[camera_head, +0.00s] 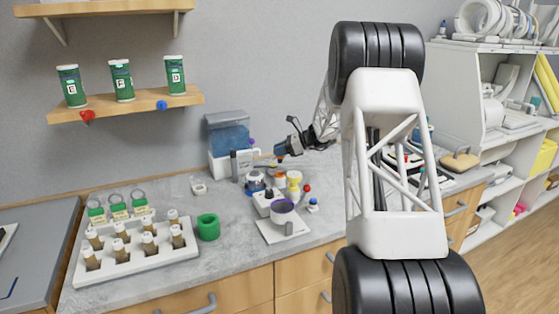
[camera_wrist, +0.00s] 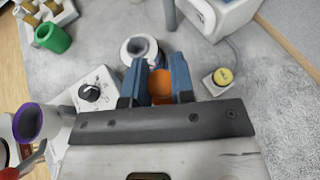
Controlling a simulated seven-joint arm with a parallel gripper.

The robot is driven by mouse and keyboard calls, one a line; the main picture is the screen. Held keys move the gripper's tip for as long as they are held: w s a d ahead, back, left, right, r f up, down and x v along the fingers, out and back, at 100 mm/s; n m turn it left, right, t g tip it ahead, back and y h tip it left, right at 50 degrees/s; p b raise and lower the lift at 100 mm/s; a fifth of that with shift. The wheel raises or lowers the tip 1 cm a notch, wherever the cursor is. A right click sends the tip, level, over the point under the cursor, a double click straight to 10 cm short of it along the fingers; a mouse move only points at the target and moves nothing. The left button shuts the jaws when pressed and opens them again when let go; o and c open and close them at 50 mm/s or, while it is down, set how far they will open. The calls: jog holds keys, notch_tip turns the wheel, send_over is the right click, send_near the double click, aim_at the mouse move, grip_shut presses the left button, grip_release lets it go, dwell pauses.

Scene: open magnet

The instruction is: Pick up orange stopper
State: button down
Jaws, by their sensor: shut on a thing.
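The orange stopper (camera_wrist: 160,88) shows between the two blue fingers of my gripper (camera_wrist: 161,70) in the wrist view. The fingers are shut on it, and they hide its sides. A white round vessel with a grey open mouth (camera_wrist: 143,48) is just beyond the fingertips. In the head view my gripper (camera_head: 280,150) is above the group of small lab items on the counter.
A white device with a dark knob (camera_wrist: 92,93) and a yellow button on a grey base (camera_wrist: 223,77) flank the gripper. A blue-topped dispenser (camera_head: 228,140) stands behind. Counter between is partly clear.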

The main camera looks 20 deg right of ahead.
jog(key=shift+r, duration=1)
jog(key=shift+s+a, duration=0.1)
jog(key=shift+a, duration=0.05)
jog(key=shift+s+a, duration=0.4)
jog(key=shift+s, duration=0.05)
jog(key=s+a+f, duration=0.1)
jog(key=s+a, duration=1.1)
jog(key=s, duration=0.2)
jog(key=shift+s+a+f+n, duration=0.2)
jog(key=shift+s+f+n, duration=0.05)
jog(key=shift+s+n, duration=0.1)
jog(key=w+d+f, duration=0.1)
jog(key=w+d, duration=0.1)
jog(key=w, duration=1.3)
jog(key=shift+d+f, duration=0.2)
jog(key=shift+d, duration=0.05)
jog(key=shift+w, duration=0.1)
